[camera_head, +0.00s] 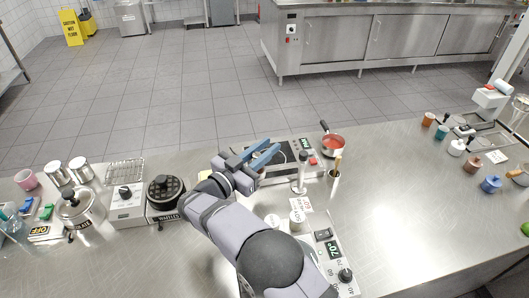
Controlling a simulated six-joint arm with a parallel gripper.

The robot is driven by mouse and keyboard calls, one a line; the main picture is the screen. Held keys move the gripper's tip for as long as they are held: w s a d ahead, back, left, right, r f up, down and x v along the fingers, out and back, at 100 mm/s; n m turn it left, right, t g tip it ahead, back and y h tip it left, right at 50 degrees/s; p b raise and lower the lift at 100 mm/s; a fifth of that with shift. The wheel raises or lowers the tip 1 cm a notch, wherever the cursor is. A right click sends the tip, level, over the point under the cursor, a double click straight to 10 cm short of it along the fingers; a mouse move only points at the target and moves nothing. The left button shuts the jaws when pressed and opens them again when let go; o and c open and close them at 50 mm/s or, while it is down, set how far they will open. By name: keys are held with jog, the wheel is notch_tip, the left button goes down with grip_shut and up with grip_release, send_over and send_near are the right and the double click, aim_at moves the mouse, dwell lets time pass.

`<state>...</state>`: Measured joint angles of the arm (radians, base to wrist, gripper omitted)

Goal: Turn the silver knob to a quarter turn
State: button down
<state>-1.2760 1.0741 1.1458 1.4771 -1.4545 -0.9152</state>
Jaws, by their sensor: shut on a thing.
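My gripper (268,154) reaches over the left part of a silver cooking unit (322,175) with a dark top in the middle of the counter. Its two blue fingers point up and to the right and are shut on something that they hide. This seems to be the silver knob, but I cannot make out the knob or how far it is turned. The unit's green display (306,143) and red button (313,161) show to the right of the fingers. My arm covers the counter below.
A red-filled pan (333,144) stands just right of the unit. A tall silver cylinder (301,174) stands close to the fingers. A waffle maker (167,193) with a black-knobbed box (125,192) is at left. A black-knobbed panel (336,262) is at lower right. The counter's right middle is clear.

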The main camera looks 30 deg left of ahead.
aim_at(253, 158)
jog(key=m+h+b, duration=0.2)
jog(key=h, duration=0.1)
jog(key=shift+s+d+g, duration=0.1)
jog(key=shift+d+g, duration=0.2)
jog(key=shift+d, duration=0.1)
jog(key=c, duration=1.6)
grip_release()
jog(key=shift+o, duration=0.2)
jog(key=shift+s, duration=0.1)
jog(key=shift+b+v, duration=1.4)
jog(key=shift+v, duration=2.25)
